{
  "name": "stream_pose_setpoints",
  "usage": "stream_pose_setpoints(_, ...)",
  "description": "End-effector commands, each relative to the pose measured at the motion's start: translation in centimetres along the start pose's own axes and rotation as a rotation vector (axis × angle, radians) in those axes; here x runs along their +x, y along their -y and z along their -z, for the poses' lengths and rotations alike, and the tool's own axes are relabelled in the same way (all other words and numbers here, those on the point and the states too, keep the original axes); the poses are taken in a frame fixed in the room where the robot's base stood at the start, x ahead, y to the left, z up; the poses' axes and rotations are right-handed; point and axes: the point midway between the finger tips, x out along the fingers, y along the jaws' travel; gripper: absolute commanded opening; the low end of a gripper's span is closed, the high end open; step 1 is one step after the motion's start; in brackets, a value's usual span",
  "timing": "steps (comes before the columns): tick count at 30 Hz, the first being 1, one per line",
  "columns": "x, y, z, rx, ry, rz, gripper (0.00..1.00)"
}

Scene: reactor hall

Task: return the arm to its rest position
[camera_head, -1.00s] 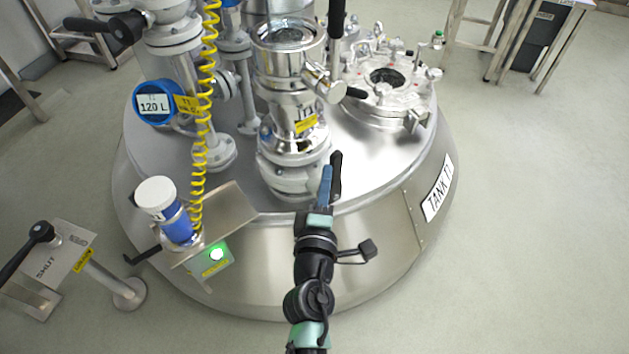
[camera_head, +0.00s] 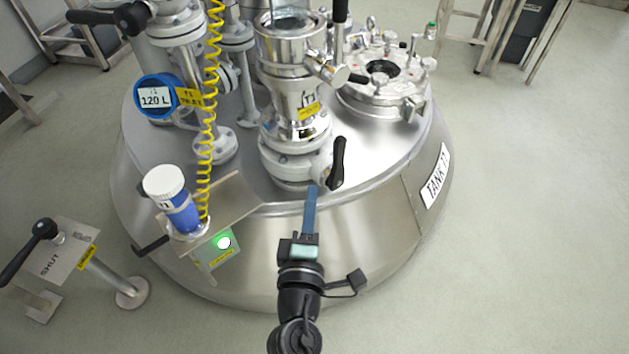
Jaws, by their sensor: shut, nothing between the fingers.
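My gripper (camera_head: 310,208) is in the lower middle of the head view, in front of the steel tank labelled TANK T1 (camera_head: 372,243). Its blue fingers are shut with nothing between them and point up the picture, toward the flanged valve body (camera_head: 287,165) on the tank top. A black valve handle (camera_head: 338,163) stands just up and right of the fingertips. The fingertips overlap the tank's upper edge in the picture; I cannot tell whether they touch anything. My wrist and arm run down to the bottom edge.
Left of my gripper, a bracket holds a blue and white container (camera_head: 173,200) and a box with a lit green lamp (camera_head: 223,243). A yellow coiled hose (camera_head: 207,120) hangs above. A lever post marked SHUT (camera_head: 62,250) stands lower left. The floor at right (camera_head: 540,220) is clear.

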Motion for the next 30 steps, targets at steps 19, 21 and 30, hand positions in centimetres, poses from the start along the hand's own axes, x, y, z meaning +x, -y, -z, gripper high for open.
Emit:
stream_pose_setpoints(19,-3.0,-3.1,-0.2,0.084,0.013,-0.051,0.0)
stream_pose_setpoints(21,-1.8,-6.8,-0.4,0.186,0.023,-0.106,0.0)
stream_pose_setpoints(30,0.1,-29.5,-1.4,0.862,-0.107,-0.412,0.0)
